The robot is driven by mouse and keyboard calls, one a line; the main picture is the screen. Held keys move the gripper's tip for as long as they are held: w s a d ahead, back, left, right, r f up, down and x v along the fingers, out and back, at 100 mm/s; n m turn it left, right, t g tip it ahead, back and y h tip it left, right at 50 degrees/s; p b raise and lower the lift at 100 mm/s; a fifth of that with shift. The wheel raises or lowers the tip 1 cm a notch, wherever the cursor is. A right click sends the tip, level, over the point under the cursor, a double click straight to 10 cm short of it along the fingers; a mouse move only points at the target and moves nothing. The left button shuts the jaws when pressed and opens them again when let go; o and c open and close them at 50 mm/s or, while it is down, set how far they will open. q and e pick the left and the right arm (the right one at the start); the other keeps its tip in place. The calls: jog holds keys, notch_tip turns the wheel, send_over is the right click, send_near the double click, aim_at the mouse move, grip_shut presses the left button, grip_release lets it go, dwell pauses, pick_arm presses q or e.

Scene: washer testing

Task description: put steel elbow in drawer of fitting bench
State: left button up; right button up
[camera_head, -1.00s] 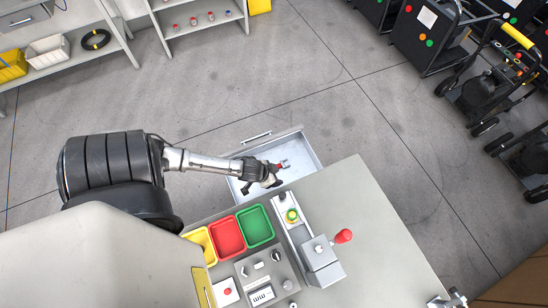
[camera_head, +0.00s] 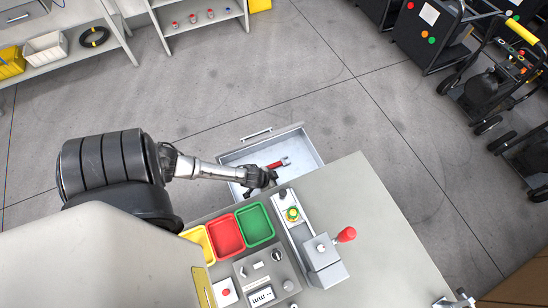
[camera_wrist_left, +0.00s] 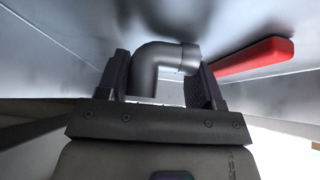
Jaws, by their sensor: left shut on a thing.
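The steel elbow (camera_wrist_left: 158,68) is a bent grey pipe between the two dark fingers of my left gripper (camera_wrist_left: 160,88) in the wrist view. The gripper is shut on it. In the head view my left gripper (camera_head: 266,182) is over the near part of the open drawer (camera_head: 310,150), close to the bench edge; the elbow cannot be made out there. Metal drawer walls surround the elbow in the wrist view. Whether it touches the drawer floor is unclear. The fitting bench (camera_head: 375,220) has a grey top. My right gripper is not seen.
A red-handled tool (camera_head: 275,165) lies in the drawer, its red handle (camera_wrist_left: 255,57) right of the elbow in the wrist view. Yellow, red (camera_head: 226,235) and green (camera_head: 255,224) trays and a red-knobbed fixture (camera_head: 325,262) stand on the bench near the arm.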

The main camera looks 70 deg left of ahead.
pick_arm(q)
jog(key=o, duration=1)
jog(key=shift+s+r, duration=0.1)
jog(key=shift+r, duration=0.2)
jog(key=p+v, duration=0.3)
jog(key=v, duration=0.8)
jog(key=shift+r+p, duration=0.2)
jog(key=shift+p, duration=0.15)
jog(key=shift+s, duration=0.1)
